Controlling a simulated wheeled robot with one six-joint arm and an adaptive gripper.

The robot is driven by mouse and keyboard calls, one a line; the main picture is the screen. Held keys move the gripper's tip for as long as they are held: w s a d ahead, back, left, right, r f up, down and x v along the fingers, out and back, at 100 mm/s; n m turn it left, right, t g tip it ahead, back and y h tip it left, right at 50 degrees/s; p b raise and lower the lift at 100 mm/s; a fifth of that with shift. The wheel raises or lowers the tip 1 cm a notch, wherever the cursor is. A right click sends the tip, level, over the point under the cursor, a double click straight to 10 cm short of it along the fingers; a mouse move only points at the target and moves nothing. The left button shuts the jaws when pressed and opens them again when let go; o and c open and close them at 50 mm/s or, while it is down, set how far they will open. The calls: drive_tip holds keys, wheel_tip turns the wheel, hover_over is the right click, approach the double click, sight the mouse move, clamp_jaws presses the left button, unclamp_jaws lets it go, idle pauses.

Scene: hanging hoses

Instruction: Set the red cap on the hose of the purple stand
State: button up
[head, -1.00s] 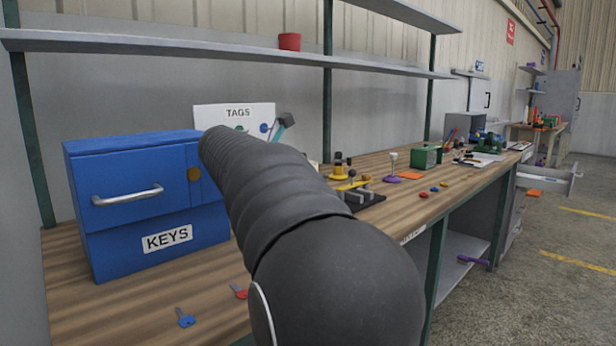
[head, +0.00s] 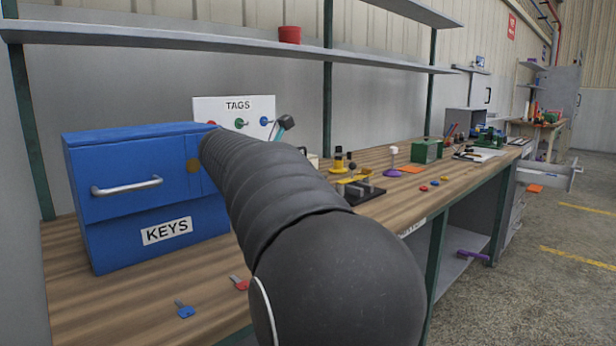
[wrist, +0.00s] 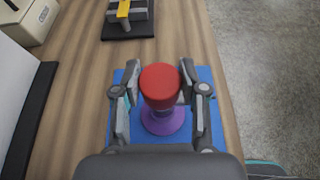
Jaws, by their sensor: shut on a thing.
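In the wrist view the red cap (wrist: 160,82) is between the fingers of my gripper (wrist: 160,78), which is shut on it. A round purple base (wrist: 164,118) shows directly below the cap, on a blue mat (wrist: 210,110). The cap covers whatever rises from this base, so I cannot tell whether cap and hose touch. In the head view my arm hides the gripper, cap and mat. Farther along the bench, a white-topped piece on a purple foot (head: 390,166) stands by an orange mat.
A blue KEYS box (head: 140,195) stands at the left. A black plate with yellow fittings (head: 362,192) lies ahead along the bench; it also shows in the wrist view (wrist: 128,30). The bench edge and open floor are to the right.

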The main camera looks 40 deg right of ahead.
drive_tip(key=shift+f+b, duration=0.3)
drive_tip(key=shift+f, duration=0.55)
drive_tip(key=o, duration=0.9)
drive_tip(key=shift+a, duration=0.15)
drive_tip(key=v, duration=1.1)
drive_tip(key=shift+a+r, duration=0.2)
drive_tip(key=shift+a, duration=0.15)
